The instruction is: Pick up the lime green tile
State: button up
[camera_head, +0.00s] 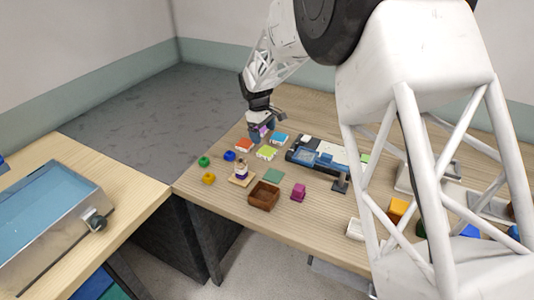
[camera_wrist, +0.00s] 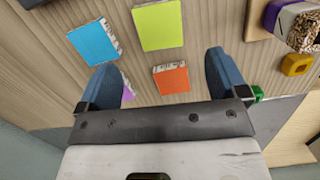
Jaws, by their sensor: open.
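The lime green tile (camera_head: 266,153) lies flat on the wooden table in the head view, just right of and below my gripper. In the wrist view the lime green tile (camera_wrist: 158,25) is near the top centre, beyond the fingertips. My gripper (camera_wrist: 163,75) is open with two blue fingers spread apart, and nothing is held. In the head view my gripper (camera_head: 262,132) hangs above the table. An orange tile (camera_wrist: 171,79) lies between the fingers in the wrist view. A blue tile (camera_wrist: 94,43) lies left of the lime green one. A purple piece (camera_wrist: 127,92) is partly hidden by the left finger.
Small blue (camera_head: 229,156), green (camera_head: 204,161) and yellow (camera_head: 208,178) pieces lie left. A dark tray (camera_head: 318,158) is to the right.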

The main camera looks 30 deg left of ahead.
aim_at(267, 151)
jog(key=shift+d+f, duration=0.2)
jog(key=shift+f, duration=1)
jog(key=shift+f, duration=0.1)
jog(key=shift+d+f, duration=0.25)
jog(key=shift+f, duration=1)
jog(key=shift+d+f, duration=0.25)
jog(key=shift+f, duration=1)
jog(key=c, duration=1.1)
jog(key=shift+r, duration=0.1)
jog(key=shift+r, duration=4.95)
